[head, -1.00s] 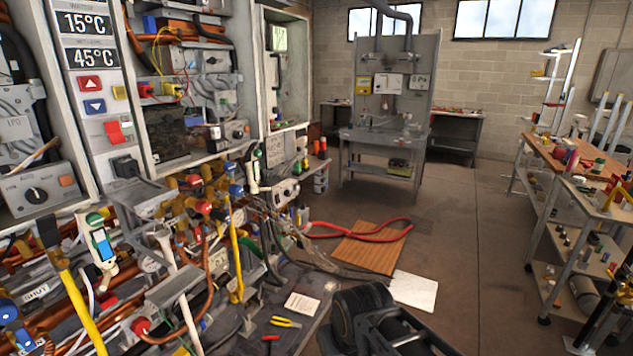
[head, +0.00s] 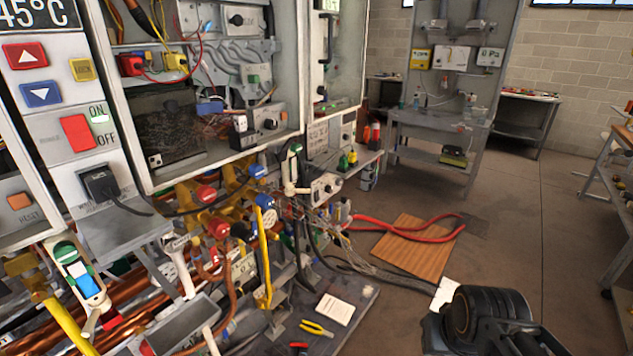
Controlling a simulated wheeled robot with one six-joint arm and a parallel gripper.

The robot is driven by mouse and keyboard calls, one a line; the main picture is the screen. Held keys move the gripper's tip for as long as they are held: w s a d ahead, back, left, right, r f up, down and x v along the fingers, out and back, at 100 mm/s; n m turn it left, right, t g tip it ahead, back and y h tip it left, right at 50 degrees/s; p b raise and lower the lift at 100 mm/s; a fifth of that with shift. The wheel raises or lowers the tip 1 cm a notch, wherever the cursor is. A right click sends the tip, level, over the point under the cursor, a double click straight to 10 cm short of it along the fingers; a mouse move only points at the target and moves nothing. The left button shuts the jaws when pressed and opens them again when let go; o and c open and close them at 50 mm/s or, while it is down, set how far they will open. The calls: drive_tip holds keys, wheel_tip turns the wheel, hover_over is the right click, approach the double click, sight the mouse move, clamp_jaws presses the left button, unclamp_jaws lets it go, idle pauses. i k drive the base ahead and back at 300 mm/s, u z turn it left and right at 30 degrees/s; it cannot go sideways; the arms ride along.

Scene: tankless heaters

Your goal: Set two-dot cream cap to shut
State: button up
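I cannot make out a cap with two dots in the head view. A cream lever-like fitting with a green top and a blue-and-white face (head: 80,274) is at the lower left among the pipes. A second cream fitting with a green top (head: 293,168) stands upright below the middle cabinet. Any dots on them are too small to tell, and so is whether either is open or shut. A dark part of my arm shows at the bottom right. My gripper's fingers are not in view.
Open heater cabinets with wiring line the left, above dense copper pipes with red and blue knobs (head: 258,171). Yellow-handled pliers (head: 316,328) lie on the grey low surface. A red hose (head: 410,231) crosses a brown board (head: 414,247) on the floor. Floor to the right is clear.

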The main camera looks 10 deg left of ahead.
sight(302, 191)
drive_tip(key=u, duration=0.5)
drive_tip(key=i, duration=0.9)
drive_tip(key=u, duration=0.8)
